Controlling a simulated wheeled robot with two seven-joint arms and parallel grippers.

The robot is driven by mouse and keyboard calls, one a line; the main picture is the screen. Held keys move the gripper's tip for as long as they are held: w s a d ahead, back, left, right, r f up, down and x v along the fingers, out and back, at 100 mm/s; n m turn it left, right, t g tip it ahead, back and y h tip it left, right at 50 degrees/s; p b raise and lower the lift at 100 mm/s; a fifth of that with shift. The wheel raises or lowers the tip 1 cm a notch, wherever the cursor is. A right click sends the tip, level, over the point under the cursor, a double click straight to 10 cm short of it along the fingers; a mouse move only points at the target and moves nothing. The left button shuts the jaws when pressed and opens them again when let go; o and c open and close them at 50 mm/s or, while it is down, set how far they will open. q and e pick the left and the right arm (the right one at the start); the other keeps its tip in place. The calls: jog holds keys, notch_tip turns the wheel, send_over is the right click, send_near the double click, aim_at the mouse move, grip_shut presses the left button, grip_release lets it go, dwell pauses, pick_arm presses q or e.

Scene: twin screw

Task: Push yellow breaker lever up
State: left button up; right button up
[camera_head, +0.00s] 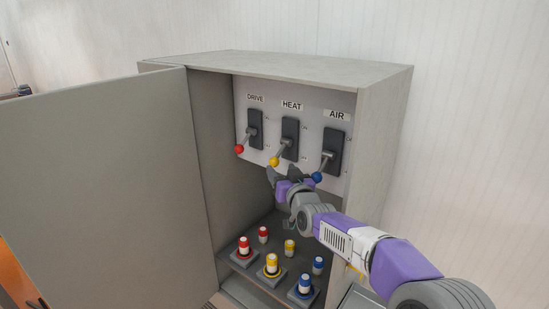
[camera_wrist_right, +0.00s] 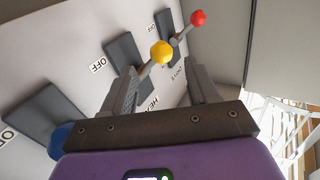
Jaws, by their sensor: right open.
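The yellow breaker lever (camera_head: 275,161) is the middle one, under the HEAT label, and its ball knob hangs low and points outward. My right gripper (camera_head: 281,176) is just below the yellow knob, its fingers apart. In the right wrist view, the yellow knob (camera_wrist_right: 161,52) appears between and beyond the two fingertips of the open right gripper (camera_wrist_right: 164,80). I cannot tell whether a finger touches it. My left gripper is not in view.
The red lever (camera_head: 239,149) is to the left and the blue lever (camera_head: 317,177) to the right, close to my right wrist; both hang low. The open cabinet door (camera_head: 100,180) blocks the left. Red, yellow and blue plugs (camera_head: 272,262) stand on the shelf below.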

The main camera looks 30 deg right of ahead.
aim_at(276, 164)
jog(key=w, duration=0.2)
jog(key=w+p, duration=0.1)
jog(key=w, duration=0.1)
jog(key=w+d+p, duration=0.1)
jog(key=w, duration=0.1)
jog(key=shift+w+d+f, duration=0.1)
jog(key=shift+w, duration=0.25)
grip_shut()
